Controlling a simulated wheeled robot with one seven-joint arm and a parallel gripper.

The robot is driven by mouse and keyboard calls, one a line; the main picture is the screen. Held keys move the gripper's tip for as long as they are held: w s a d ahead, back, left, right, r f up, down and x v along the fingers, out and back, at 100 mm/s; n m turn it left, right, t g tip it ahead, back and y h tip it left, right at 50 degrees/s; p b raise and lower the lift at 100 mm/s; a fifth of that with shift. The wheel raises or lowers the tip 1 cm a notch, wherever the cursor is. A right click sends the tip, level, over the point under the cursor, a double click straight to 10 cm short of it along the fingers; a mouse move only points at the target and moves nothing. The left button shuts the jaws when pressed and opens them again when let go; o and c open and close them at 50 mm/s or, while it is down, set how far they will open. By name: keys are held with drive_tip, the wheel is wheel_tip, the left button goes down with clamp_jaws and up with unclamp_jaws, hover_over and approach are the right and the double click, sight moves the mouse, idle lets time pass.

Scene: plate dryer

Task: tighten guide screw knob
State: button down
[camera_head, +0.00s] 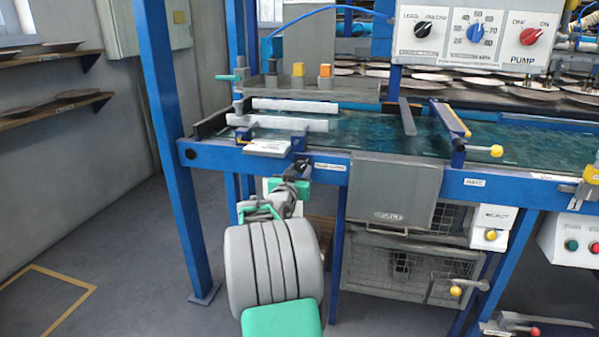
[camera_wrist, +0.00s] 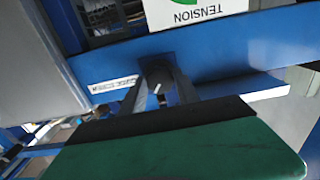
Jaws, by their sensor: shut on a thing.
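The guide screw knob (camera_wrist: 157,74) is small and dark with a pale mark, on the front of the blue frame rail. It sits beside a white label (camera_wrist: 113,85) whose text is hard to read. In the wrist view my gripper (camera_wrist: 160,92) has its two grey fingers on either side of the knob, shut on it. In the head view the dark knob (camera_head: 303,165) is at the rail's front face, left of the white label (camera_head: 329,167). My gripper (camera_head: 298,174) reaches up to it from below, and my arm hides part of that spot.
A grey lidded box (camera_head: 393,190) hangs to the right of the knob. A blue post (camera_head: 168,130) stands to the left. A white TENSION plate (camera_wrist: 200,12) is near the knob. Yellow-tipped handles and wire baskets (camera_head: 400,265) are farther right. The floor at left is clear.

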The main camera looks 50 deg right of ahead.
drive_tip(key=n+p, duration=0.2)
drive_tip(key=n, duration=0.2)
drive_tip(key=shift+n, duration=0.3)
drive_tip(key=n+p, duration=0.3)
drive_tip(key=n, duration=0.2)
drive_tip(key=n+p, duration=0.4)
drive_tip(key=n, duration=0.2)
drive_tip(key=shift+r+n, duration=0.1)
drive_tip(key=shift+n, duration=0.3)
drive_tip(key=shift+n+p, duration=1.3)
drive_tip(key=shift+n, duration=0.2)
drive_tip(key=shift+f, duration=0.2)
drive_tip(key=c, duration=1.2)
unclamp_jaws()
drive_tip(key=shift+a, duration=0.15)
drive_tip(key=o, duration=0.3)
drive_tip(key=shift+s+r, duration=0.1)
drive_tip(key=shift+r, duration=0.05)
